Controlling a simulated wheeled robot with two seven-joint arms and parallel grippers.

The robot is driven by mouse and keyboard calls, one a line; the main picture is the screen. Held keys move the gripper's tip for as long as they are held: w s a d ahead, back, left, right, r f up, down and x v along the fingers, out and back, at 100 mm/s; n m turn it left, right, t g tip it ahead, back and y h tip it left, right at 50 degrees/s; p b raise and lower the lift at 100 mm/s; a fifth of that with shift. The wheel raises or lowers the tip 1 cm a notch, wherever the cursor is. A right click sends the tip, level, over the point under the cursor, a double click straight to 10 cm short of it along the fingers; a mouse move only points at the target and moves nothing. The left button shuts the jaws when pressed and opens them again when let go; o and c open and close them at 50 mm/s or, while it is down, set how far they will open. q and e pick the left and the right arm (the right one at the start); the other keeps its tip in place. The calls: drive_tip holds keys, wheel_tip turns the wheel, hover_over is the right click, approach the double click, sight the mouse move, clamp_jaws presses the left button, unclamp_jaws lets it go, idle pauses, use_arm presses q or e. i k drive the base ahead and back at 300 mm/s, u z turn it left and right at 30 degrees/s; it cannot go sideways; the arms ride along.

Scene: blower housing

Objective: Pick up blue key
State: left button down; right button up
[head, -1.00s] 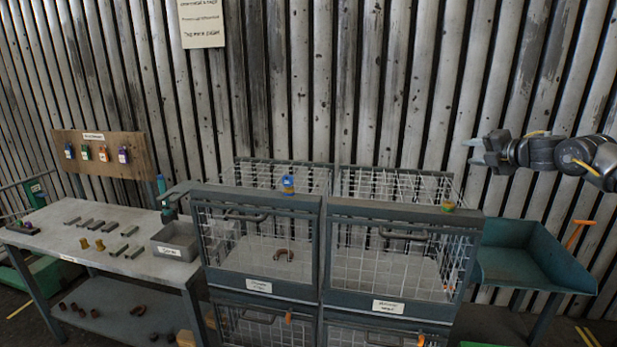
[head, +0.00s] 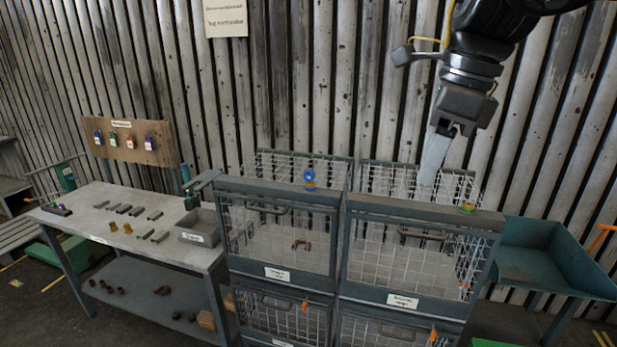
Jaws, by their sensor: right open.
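The finger gap is seen nearly edge-on. My left gripper is out of view.
A small green and yellow piece (head: 467,208) sits on the right cage's top rail. A grey workbench (head: 95,205) with metal bars and a grey bin (head: 200,226) stands left. Coloured tags hang on a wooden board (head: 165,152). A teal tray (head: 540,262) stands right.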

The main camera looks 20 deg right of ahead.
sight(310, 175)
drive_tip(key=i, duration=1.5)
